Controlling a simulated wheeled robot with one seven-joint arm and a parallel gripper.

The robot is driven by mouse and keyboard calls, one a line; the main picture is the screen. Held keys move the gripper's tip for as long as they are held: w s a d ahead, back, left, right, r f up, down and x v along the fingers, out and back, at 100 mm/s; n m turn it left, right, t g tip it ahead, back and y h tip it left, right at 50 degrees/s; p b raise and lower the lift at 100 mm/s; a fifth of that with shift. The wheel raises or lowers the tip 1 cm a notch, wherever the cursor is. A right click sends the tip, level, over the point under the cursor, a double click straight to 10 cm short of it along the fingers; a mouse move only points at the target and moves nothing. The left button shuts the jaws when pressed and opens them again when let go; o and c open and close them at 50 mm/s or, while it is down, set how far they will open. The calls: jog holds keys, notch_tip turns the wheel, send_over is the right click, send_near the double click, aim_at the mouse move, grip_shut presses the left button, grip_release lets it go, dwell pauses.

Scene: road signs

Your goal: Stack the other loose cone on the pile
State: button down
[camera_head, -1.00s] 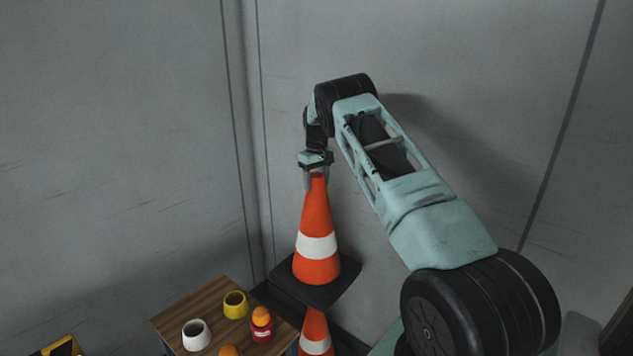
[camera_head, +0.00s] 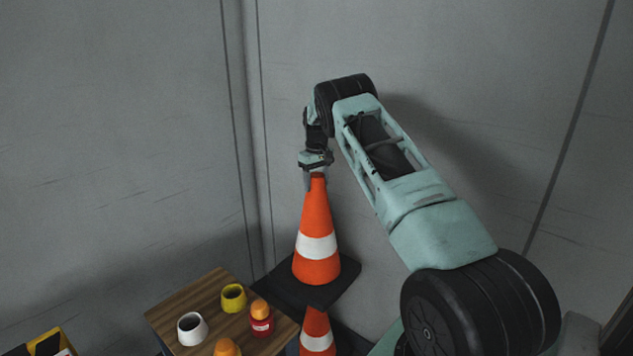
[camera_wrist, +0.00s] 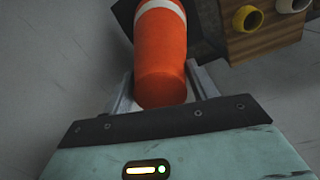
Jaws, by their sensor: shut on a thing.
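An orange cone (camera_head: 316,218) with a white band and a dark square base (camera_head: 283,293) hangs upright from my gripper (camera_head: 317,179). My gripper is shut on the cone's tip. In the wrist view the cone (camera_wrist: 163,65) lies between the two fingers of my gripper (camera_wrist: 160,92). A second orange cone (camera_head: 317,322) with a white band shows below the held cone's base in the head view. The held base hides its top, and the frame edge cuts off its lower part. I cannot tell whether the two cones touch.
A wooden table (camera_head: 185,297) stands to the left of the cones. It bears a white cup (camera_head: 192,330), a yellow cup (camera_head: 233,298) and red-orange bottles (camera_head: 261,319). A black-and-yellow item (camera_head: 50,344) is at the lower left. Grey walls meet behind the cones.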

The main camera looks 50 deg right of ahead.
jog(key=shift+f+b, duration=3.9)
jog(key=shift+f, duration=1.2)
jog(key=shift+f+b, duration=12.05)
jog(key=shift+f, duration=7.35)
jog(key=shift+c, duration=1.9)
grip_release()
